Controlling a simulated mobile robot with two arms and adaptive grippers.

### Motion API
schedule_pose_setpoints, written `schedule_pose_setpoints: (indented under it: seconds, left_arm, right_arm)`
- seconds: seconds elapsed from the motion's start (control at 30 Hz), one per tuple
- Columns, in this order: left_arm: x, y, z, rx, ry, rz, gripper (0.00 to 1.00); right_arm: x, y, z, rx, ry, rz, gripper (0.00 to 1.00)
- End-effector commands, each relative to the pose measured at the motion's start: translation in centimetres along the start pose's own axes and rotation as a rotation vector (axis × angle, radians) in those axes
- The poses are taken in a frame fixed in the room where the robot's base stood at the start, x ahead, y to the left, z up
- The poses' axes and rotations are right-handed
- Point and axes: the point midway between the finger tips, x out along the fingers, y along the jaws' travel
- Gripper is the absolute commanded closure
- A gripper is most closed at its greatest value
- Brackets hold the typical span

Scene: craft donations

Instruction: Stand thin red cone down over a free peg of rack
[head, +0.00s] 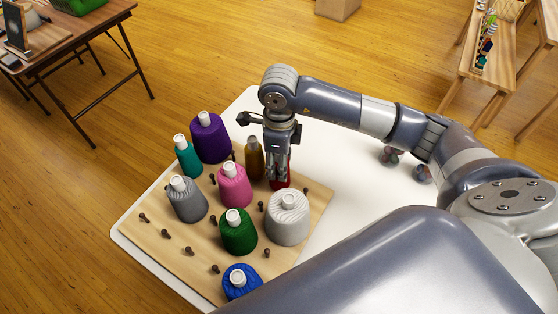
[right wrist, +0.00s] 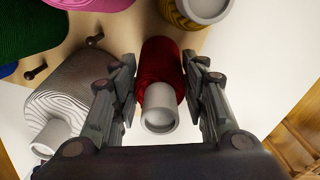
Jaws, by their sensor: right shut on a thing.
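My right gripper (head: 279,177) is shut on the thin red cone (head: 282,183), at the right back edge of the wooden rack (head: 314,203). In the right wrist view the red cone (right wrist: 160,60) is between the fingers (right wrist: 160,78), its white tip toward the camera. The cone looks upright, narrow end up. Its base is partly hidden, so I cannot tell whether it is around a peg or above the board. Bare pegs show along the rack's left front, such as one peg (head: 165,233), and another peg (head: 266,253) near the front right. My left gripper is not in view.
Beside the red cone stand a brown cone (head: 254,165) and a wide white cone (head: 287,220). Pink (head: 234,188), green (head: 238,235), grey (head: 187,203), teal (head: 187,160), purple (head: 210,142) and blue (head: 241,283) cones stand on the rack.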

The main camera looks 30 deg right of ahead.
Motion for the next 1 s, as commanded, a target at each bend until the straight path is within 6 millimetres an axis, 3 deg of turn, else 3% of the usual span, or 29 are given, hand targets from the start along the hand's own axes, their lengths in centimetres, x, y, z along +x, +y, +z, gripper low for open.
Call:
schedule_pose_setpoints:
  seconds: [0.47,0.5,0.6,1.0]
  left_arm:
    - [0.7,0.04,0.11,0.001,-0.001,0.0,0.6]
    - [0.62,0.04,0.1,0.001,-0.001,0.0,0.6]
    - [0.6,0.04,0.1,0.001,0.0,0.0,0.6]
    - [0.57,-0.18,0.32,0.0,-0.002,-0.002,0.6]
  right_arm:
    - [0.57,-0.01,0.0,0.0,0.0,0.0,0.84]
    - [0.49,0.0,0.0,0.0,0.0,0.0,0.52]
    - [0.48,0.0,0.0,0.0,0.0,0.0,0.36]
    - [-0.03,-0.02,0.03,-0.001,-0.001,0.0,0.36]
